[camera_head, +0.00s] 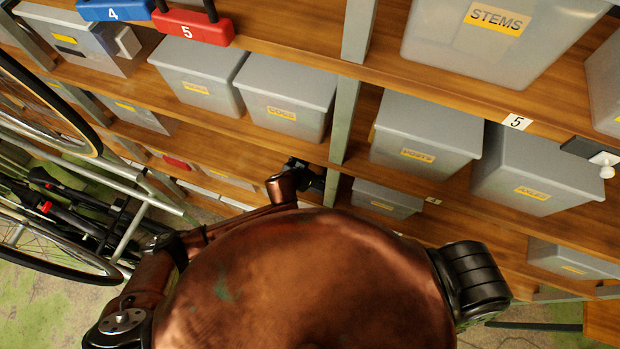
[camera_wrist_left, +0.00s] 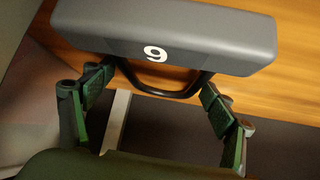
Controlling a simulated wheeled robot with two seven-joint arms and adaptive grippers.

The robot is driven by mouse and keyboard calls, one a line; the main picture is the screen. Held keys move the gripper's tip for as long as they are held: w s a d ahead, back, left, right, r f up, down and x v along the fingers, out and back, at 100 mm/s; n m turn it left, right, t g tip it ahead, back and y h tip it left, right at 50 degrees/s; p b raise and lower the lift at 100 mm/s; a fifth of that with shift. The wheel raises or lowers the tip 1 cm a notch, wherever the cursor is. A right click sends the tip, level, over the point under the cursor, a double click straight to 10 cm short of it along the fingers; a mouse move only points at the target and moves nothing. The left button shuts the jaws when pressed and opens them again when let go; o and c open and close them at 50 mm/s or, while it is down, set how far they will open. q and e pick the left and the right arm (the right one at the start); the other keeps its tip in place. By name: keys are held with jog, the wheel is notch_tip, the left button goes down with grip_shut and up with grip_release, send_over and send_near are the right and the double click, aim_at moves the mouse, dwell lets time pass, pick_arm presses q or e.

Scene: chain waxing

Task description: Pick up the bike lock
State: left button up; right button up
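A grey bike lock (camera_wrist_left: 165,35) marked 9 lies on a wooden shelf in the left wrist view, its dark U-shaped shackle (camera_wrist_left: 160,92) pointing toward me. My left gripper (camera_wrist_left: 157,88) is open, with one green-padded finger on each side of the shackle. The fingertips are close to the lock body; whether they touch the shackle I cannot tell. In the head view my left gripper (camera_head: 306,176) is small and dark beside a shelf post, and the grey lock cannot be made out there. A blue lock (camera_head: 115,8) marked 4 and a red lock (camera_head: 193,27) marked 5 sit on an upper shelf. My right gripper is out of view.
Wooden shelves (camera_head: 300,47) hold several grey labelled bins, among them a COGS bin (camera_head: 287,92) and a POSTS bin (camera_head: 422,135). A metal post (camera_head: 343,118) stands close to my left gripper. Bicycles (camera_head: 62,215) stand at the left.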

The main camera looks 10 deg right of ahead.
pick_arm(q)
jog(key=c, duration=1.4)
jog(key=shift+w+r, duration=0.1)
jog(key=shift+c, duration=0.6)
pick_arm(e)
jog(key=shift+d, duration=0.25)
pick_arm(q)
jog(key=shift+r, duration=0.1)
jog(key=shift+r, duration=0.25)
notch_tip(320, 180, up, 3)
jog(key=shift+d+f+b, duration=0.1)
jog(key=shift+f+b, duration=0.1)
jog(key=shift+b, duration=0.5)
jog(key=s+f+b+v, duration=0.2)
jog(key=v, duration=1.5)
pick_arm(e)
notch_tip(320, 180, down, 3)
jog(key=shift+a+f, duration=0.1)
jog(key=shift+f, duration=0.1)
